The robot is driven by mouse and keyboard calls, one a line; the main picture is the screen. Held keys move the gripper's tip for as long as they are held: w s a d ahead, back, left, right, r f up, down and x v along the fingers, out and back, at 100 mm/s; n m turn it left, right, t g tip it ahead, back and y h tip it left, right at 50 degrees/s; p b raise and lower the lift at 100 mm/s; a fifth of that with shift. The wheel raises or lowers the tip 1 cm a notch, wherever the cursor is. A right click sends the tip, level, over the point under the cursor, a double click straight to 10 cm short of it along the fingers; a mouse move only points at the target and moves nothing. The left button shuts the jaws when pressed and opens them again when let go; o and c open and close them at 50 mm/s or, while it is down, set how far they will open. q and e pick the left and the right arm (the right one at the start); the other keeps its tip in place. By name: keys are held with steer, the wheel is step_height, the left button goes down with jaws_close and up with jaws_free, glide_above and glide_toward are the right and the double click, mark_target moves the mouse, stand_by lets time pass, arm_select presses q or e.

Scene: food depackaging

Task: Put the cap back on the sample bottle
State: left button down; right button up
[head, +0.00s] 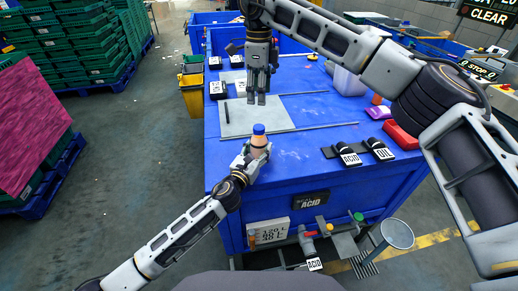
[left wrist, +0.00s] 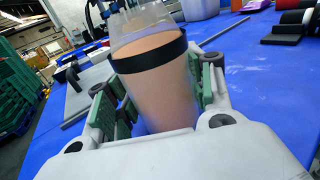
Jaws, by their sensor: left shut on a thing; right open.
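The bottle looks roughly upright. My right gripper (head: 257,99) is open, pointing down above and behind the bottle, with nothing visible between its fingers. I cannot tell how the blue top is seated.
The blue table (head: 315,105) has a grey mat (head: 270,118) with a dark pen-like item on it. The middle of the table is fairly clear.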

arm_select(q)
steer(key=c, duration=0.5)
jaws_free()
steer(key=shift+v, duration=5.95)
steer(key=shift+s, duration=0.1)
